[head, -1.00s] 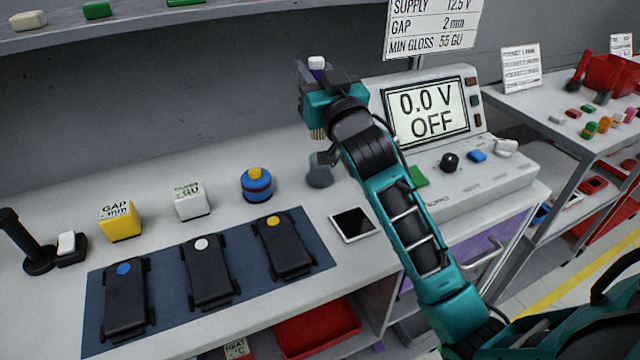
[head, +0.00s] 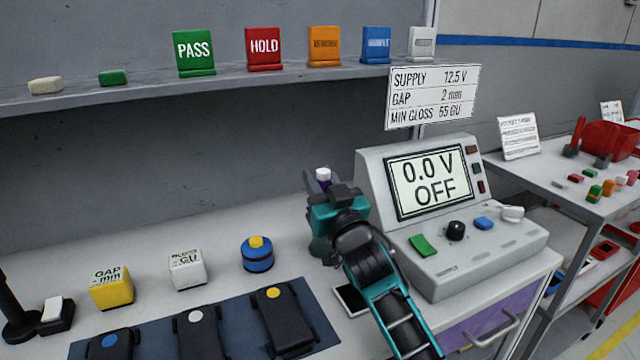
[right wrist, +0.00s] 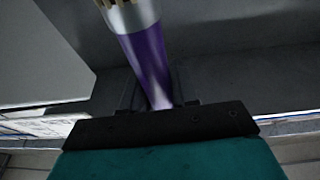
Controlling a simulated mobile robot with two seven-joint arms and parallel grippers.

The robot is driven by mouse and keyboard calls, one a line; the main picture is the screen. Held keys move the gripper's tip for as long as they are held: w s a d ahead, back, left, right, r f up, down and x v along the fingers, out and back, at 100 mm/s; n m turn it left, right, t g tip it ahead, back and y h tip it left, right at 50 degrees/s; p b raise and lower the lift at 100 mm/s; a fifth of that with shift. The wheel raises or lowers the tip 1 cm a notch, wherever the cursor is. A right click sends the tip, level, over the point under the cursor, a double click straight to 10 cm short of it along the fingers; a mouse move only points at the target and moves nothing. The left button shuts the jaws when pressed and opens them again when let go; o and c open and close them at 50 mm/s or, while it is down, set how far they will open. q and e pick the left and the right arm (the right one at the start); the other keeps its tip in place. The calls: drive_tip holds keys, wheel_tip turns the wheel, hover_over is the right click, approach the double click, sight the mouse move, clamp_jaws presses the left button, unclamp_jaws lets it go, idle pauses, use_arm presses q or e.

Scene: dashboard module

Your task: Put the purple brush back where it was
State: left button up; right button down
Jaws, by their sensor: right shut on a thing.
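The purple brush is held in my right gripper (head: 326,192). Its white-tipped handle end (head: 323,176) sticks up above the jaws in the head view. In the right wrist view the purple handle (right wrist: 146,58) runs from the jaws to a silver ferrule, with a bit of bristle at the top edge. My left gripper is not in view.
The power supply (head: 425,190) reads 0.0 V OFF, close to the right of my arm. A dark tablet (head: 350,300) lies partly under the arm. The blue pot with yellow top (head: 257,256) stands left of the cup. A shelf (head: 200,88) with coloured signs runs above.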

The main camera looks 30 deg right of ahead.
drive_tip(key=shift+f+b, duration=0.35)
drive_tip(key=shift+f, duration=0.2)
drive_tip(key=c, duration=0.9)
unclamp_jaws()
drive_tip(key=shift+o, duration=0.2)
drive_tip(key=shift+r, duration=0.2)
drive_tip(key=shift+r+p, duration=0.45)
drive_tip(key=s+a, duration=0.1)
drive_tip(key=s, duration=1.4)
drive_tip(key=shift+a+f, duration=0.2)
drive_tip(key=shift+f, duration=0.2)
